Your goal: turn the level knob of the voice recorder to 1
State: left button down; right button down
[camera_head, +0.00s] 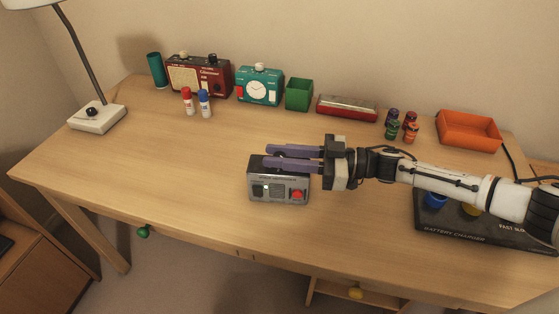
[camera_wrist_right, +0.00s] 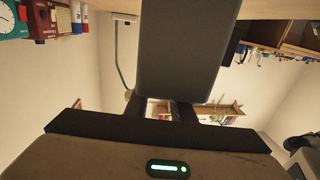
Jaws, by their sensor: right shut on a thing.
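The voice recorder (camera_head: 262,190) is a small grey and black box with a dark dial and a red button on its front. It stands on the desk near the middle in the head view. My right gripper (camera_head: 267,156) comes in from the right, with its two purple-grey fingers lying across the recorder's top. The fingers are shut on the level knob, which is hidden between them. The knob's pointer and the scale marks cannot be seen. My left gripper is not in view.
A battery charger (camera_head: 470,232) lies under my right arm. Along the back stand a red radio (camera_head: 185,76), a teal clock (camera_head: 259,87), a green cup (camera_head: 299,95) and an orange tray (camera_head: 468,132). A lamp (camera_head: 97,117) stands at left. The desk left of the recorder is clear.

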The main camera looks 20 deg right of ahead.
jog(key=shift+n, duration=0.3)
jog(key=shift+g, duration=0.4)
jog(key=c, duration=1.5)
grip_release()
jog(key=b+v, duration=0.1)
jog(key=v, duration=0.9)
jog(key=shift+d+f, duration=0.1)
jog(key=shift+d, duration=0.05)
